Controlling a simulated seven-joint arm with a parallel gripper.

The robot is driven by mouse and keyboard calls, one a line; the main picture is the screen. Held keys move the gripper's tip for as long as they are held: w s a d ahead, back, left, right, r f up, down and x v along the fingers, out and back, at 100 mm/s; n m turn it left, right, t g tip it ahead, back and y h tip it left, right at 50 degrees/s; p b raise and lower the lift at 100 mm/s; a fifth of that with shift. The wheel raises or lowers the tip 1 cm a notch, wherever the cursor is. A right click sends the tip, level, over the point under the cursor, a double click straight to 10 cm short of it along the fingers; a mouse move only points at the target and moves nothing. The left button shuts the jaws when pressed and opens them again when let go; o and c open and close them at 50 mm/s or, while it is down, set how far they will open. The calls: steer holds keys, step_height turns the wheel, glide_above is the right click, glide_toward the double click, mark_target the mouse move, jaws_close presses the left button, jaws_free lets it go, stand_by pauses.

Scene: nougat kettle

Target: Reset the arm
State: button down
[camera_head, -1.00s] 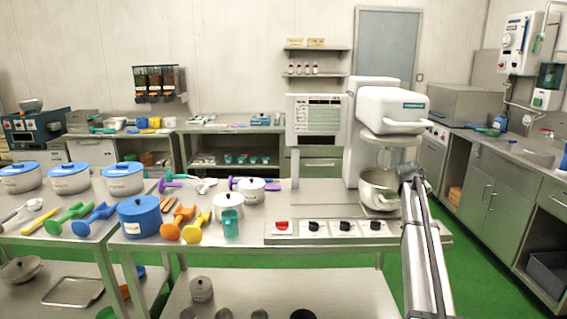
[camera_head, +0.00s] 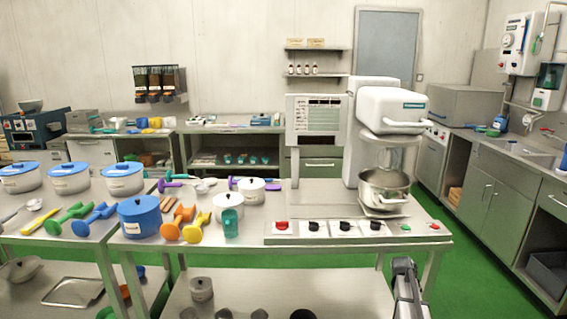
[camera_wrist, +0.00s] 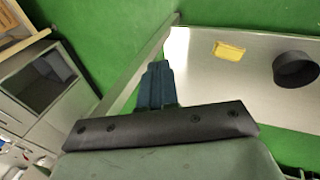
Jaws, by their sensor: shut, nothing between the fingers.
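My gripper (camera_wrist: 156,86) shows in the wrist view with its dark blue-grey fingers together and nothing between them. It points down past the edge of the steel table, over the green floor and beside a lower shelf. In the head view only part of my arm shows at the bottom right, low in front of the table; the gripper itself cannot be made out there. The mixing kettle (camera_head: 384,192) stands under the white mixer (camera_head: 392,108) on the table, apart from my arm.
The steel table (camera_head: 270,252) holds a blue pot (camera_head: 139,218), white pots, colored scoops and a row of control knobs (camera_head: 345,227). In the wrist view a yellow block (camera_wrist: 229,51) and a dark round pan (camera_wrist: 296,69) sit on the lower shelf (camera_wrist: 215,85). Green floor is free at right.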

steer(key=s+a+f+g+y, duration=0.1)
steer(key=s+a+f+g, duration=0.1)
steer(key=s+a+f, duration=0.8)
steer(key=s+a+f+g+y, duration=0.2)
steer(key=s+a+f, duration=0.6)
steer(key=s+f, duration=0.3)
steer(key=s+a+f+g, duration=0.1)
steer(key=s+a, duration=0.3)
steer(key=s, duration=0.7)
steer(key=s+a+f+g, duration=0.2)
steer(key=s+a, duration=0.1)
steer(key=s, duration=0.8)
steer(key=s+a+f+m+g+y, duration=0.1)
steer(key=s+a, duration=0.3)
steer(key=s, duration=0.7)
steer(key=shift+s+a+f, duration=0.2)
steer(key=shift+a+f, duration=0.1)
steer(key=shift+f, duration=0.25)
steer(key=shift+d, duration=0.1)
